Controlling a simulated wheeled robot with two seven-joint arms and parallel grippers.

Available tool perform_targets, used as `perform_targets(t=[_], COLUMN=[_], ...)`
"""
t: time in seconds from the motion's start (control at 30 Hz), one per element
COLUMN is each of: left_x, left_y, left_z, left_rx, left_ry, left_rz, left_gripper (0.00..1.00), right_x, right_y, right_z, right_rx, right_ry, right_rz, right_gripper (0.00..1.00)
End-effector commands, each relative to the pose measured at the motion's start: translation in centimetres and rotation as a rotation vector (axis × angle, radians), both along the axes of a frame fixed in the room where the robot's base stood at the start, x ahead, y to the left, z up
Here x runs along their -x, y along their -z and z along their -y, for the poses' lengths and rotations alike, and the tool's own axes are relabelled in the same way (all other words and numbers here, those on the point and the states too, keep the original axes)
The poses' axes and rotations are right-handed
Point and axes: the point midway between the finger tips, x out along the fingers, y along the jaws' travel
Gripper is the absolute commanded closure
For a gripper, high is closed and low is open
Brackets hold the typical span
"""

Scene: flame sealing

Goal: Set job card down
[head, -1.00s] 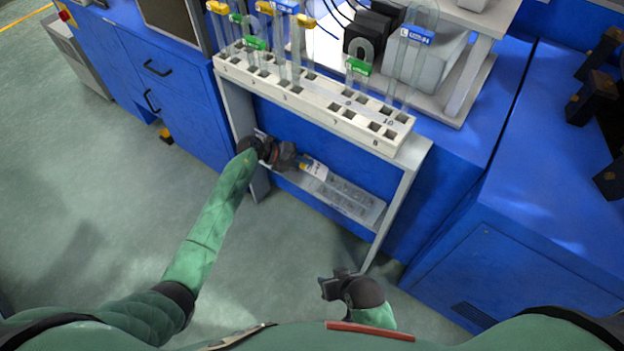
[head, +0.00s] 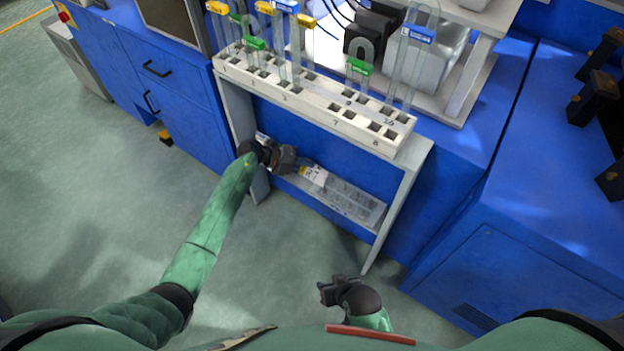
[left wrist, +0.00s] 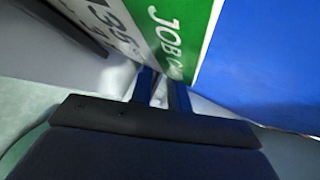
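The job card (left wrist: 165,35) is white with a green band lettered "JOB C". In the left wrist view it stands out ahead of my left gripper (left wrist: 163,92), its near corner at the fingertips. The two fingers are close together and appear shut on that corner; the exact contact is hard to see. In the head view my left gripper (head: 297,163) is low in front of the white rack, by the lower shelf (head: 378,222). The card is mostly hidden there. My right gripper (head: 325,291) is low, clear of the rack; its fingers are too small to judge.
A clear item (head: 350,197) with a white and yellow label (head: 313,176) lies on the lower shelf. Above is the white slotted rack (head: 320,104) with several glass U-tubes carrying coloured tags. Blue cabinets (head: 170,90) flank it. The floor in front is free.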

Motion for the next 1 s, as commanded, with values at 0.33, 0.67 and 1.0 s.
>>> perform_targets(t=[0.33,0.67,1.0], left_x=[0.2,0.4,0.6], left_y=[-1.2,-2.8,-3.8], left_z=[-1.9,-4.7,-6.9], left_rx=[-0.002,-0.001,-0.001], left_ry=[0.0,-0.001,0.0], left_rz=[0.0,0.0,0.0], left_gripper=[0.83,0.83,0.83], right_x=[-0.1,-0.1,-0.1], right_y=[-1.2,-2.6,-3.4], right_z=[0.1,0.1,0.1], right_rx=[0.002,0.001,0.001], right_ry=[0.001,0.0,0.0], right_rz=[-0.002,-0.001,-0.001], right_gripper=[0.64,0.64,0.64])
